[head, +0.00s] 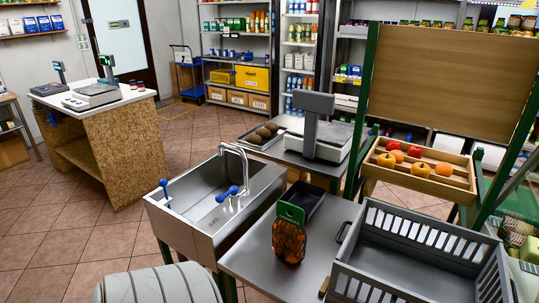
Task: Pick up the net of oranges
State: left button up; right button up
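The net of oranges (289,242) is a dark orange mesh bag with a green label (291,213) at its top. It appears upright on the grey metal table (249,263), between the sink and a large grey crate. It partly overlaps a dark tray (313,210) behind it; I cannot tell whether they touch. Neither of my grippers is in view.
A steel sink (202,241) with a tall tap and blue handles stands left of the table. The slatted grey crate (420,250) looks empty at right. Behind are a scale (318,138) and a wooden fruit tray (420,182). Table room lies left of the net.

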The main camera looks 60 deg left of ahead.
aim_at(287, 243)
jog(key=u, duration=1.7)
